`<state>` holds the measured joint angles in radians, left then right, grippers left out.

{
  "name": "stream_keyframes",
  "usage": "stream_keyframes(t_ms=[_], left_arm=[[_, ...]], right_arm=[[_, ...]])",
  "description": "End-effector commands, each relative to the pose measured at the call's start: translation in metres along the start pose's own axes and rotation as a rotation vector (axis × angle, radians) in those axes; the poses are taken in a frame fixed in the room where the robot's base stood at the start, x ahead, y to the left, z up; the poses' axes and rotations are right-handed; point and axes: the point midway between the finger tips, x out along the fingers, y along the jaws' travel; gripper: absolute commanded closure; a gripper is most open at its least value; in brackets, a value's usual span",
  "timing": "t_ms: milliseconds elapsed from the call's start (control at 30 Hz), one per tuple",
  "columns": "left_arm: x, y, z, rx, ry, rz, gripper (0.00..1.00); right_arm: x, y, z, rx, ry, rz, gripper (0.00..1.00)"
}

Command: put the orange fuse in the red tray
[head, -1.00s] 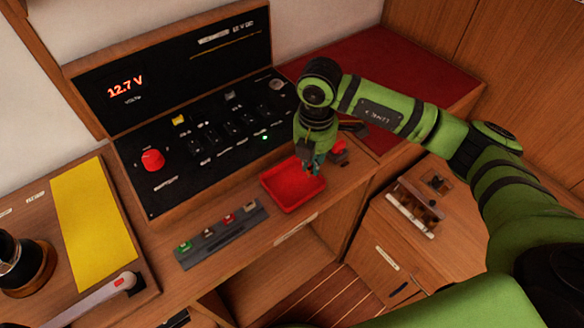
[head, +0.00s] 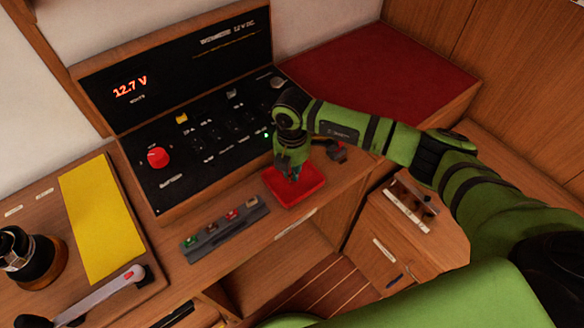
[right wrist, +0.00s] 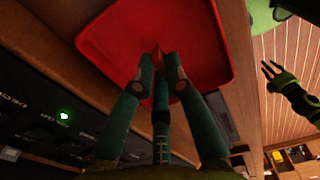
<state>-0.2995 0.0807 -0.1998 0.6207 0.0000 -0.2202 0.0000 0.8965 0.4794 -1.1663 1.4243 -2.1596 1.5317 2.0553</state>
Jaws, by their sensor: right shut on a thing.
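The orange fuse (right wrist: 157,56) is pinched between the fingertips of my right gripper (right wrist: 160,68) in the right wrist view. Only a small pointed part of it shows. The red tray (right wrist: 208,62) lies behind the fingertips in that view. In the head view the right gripper (head: 293,176) points down over the red tray (head: 306,192), inside its outline, and the fuse is hard to make out there. I cannot tell whether the fuse touches the tray floor. My left gripper (right wrist: 272,72) shows at the right of the right wrist view, with its fingers spread and nothing between them.
A grey strip (head: 226,230) with several coloured fuses lies left of the tray. Behind is a black switch panel (head: 205,150) with a red knob. A dark item with red (head: 337,151) sits close right of the gripper. The counter edge runs in front of the tray.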

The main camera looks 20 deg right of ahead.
Motion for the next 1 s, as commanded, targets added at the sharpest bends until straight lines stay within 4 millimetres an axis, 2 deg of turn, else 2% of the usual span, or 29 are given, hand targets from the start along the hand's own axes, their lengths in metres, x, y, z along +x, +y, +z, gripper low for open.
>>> stream_keyframes(t_ms=[67,100,133,167,467,567,633,767,1000], left_arm=[[0.003,0.0,0.0,0.0,0.0,0.0,0.6],[0.003,0.0,0.0,0.0,0.0,0.0,0.6],[0.002,0.0,0.0,0.0,0.0,0.0,0.6],[0.002,0.0,0.0,0.0,0.0,0.0,0.6],[0.002,0.0,0.0,0.0,0.0,0.0,0.6],[-0.002,0.0,0.0,0.0,0.0,0.0,0.6],[0.005,0.0,0.0,0.0,0.0,0.0,0.6],[0.015,0.001,0.001,0.001,0.0,0.0,0.6],[0.035,0.001,0.003,0.0,0.0,0.001,0.6]], right_arm=[[0.004,0.0,0.0,0.0,0.0,0.0,0.96],[0.003,0.0,0.0,0.001,0.0,0.0,0.78],[0.003,0.0,0.0,0.0,0.0,0.0,0.66],[0.002,0.0,0.0,0.0,0.0,0.0,0.62],[0.002,0.0,0.0,0.0,0.0,0.0,0.62],[-0.004,0.0,0.0,0.0,0.0,0.001,0.62],[-0.009,0.001,0.0,-0.001,0.0,0.003,0.62],[-0.032,0.002,0.001,-0.001,-0.001,0.007,0.62],[-0.084,0.002,0.001,0.0,-0.001,0.006,0.62]])
